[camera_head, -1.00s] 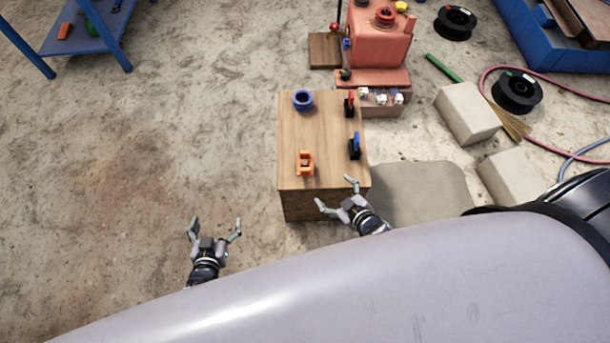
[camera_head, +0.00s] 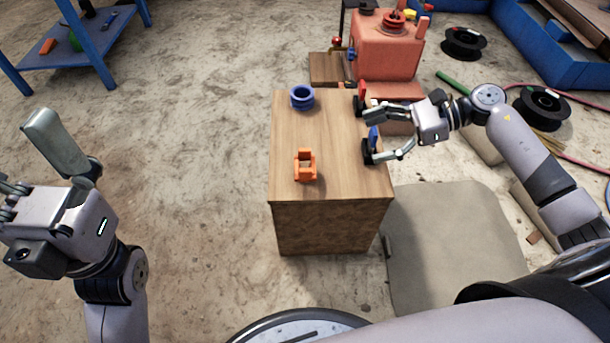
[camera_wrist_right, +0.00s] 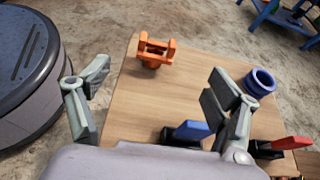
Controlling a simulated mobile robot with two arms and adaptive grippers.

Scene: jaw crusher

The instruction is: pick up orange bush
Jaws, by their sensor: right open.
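The orange bush (camera_head: 305,166) is an orange part with two raised lugs. It stands at the near left of the wooden box top (camera_head: 333,178) and shows at the top of the right wrist view (camera_wrist_right: 153,55). My right gripper (camera_head: 372,136) is open and empty over the right edge of the box, its fingers pointing left. It is to the right of the bush and apart from it. My left gripper (camera_head: 22,150) is at the left picture edge, partly cut off, with fingers spread and empty, far from the box.
A blue ring (camera_head: 302,97) sits at the box's far left. Black clamps with a red handle (camera_head: 362,91) and a blue handle (camera_head: 374,134) line the right edge, close to my right fingers. The red crusher (camera_head: 386,52) stands behind. Floor left of the box is clear.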

